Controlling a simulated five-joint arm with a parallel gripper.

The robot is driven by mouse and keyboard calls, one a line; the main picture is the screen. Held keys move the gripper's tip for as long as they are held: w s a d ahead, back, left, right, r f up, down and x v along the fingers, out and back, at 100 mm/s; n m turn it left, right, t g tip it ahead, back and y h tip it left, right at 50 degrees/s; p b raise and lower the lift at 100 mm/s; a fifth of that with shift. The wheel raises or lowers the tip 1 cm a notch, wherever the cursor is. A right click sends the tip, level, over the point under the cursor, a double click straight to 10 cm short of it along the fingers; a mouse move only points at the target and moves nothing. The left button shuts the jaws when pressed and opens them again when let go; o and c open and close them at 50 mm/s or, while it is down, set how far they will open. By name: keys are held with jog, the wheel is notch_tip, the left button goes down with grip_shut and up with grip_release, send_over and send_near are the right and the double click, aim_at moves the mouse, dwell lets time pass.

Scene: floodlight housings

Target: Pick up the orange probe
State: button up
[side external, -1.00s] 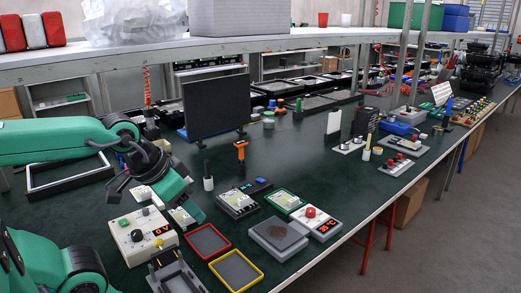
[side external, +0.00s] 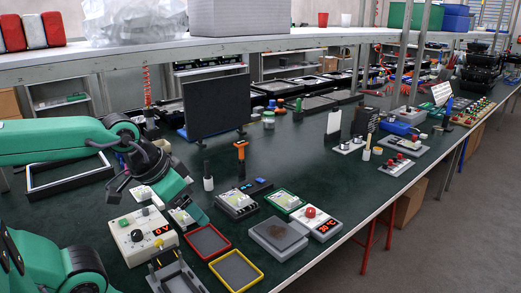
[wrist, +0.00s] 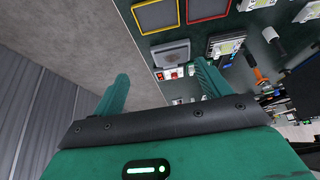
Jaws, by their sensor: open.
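The orange probe (side external: 240,154) stands upright on the dark green bench top, next to a black-and-white probe (side external: 207,178) on its left. In the wrist view the orange probe (wrist: 261,76) shows at the right, beyond the right finger and outside the jaws. My gripper (wrist: 163,85) is open, with nothing between its two green fingers. In the side view my gripper's green end is over the bench, left of the probe and apart from it, partly hidden by the wrist and cables.
A meter box (side external: 144,235) with a red display stands below my wrist. A red-rimmed tray (side external: 208,241), a yellow-rimmed tray (side external: 236,270) and a grey scale (side external: 278,236) lie toward the front edge. A dark panel (side external: 217,106) stands behind the probes.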

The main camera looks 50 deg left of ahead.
jog(key=w+a+f+n+t+y, duration=0.15)
jog(key=w+a+n, duration=0.3)
jog(key=w, duration=0.45)
jog(key=w+a+n+t+y, duration=0.15)
jog(key=w+a+n, duration=0.3)
jog(key=w, duration=0.45)
jog(key=w+a+n+t+y, duration=0.1)
jog(key=w+a+n+t, duration=0.25)
jog(key=w+a, duration=0.4)
jog(key=w+a+f+n+t+y, duration=0.1)
jog(key=w+a+f+n+y, duration=0.1)
jog(key=a+f+n, duration=0.4)
jog(key=w+a+f+n+t+y, duration=0.2)
jog(key=w+a+f+n, duration=0.3)
jog(key=a+f, duration=0.3)
jog(key=a+n+y, duration=0.1)
jog(key=a, duration=0.2)
jog(key=shift+a+f+y, duration=0.3)
jog(key=shift+f, duration=0.1)
jog(key=shift+w, duration=0.15)
jog(key=shift+x, duration=1.25)
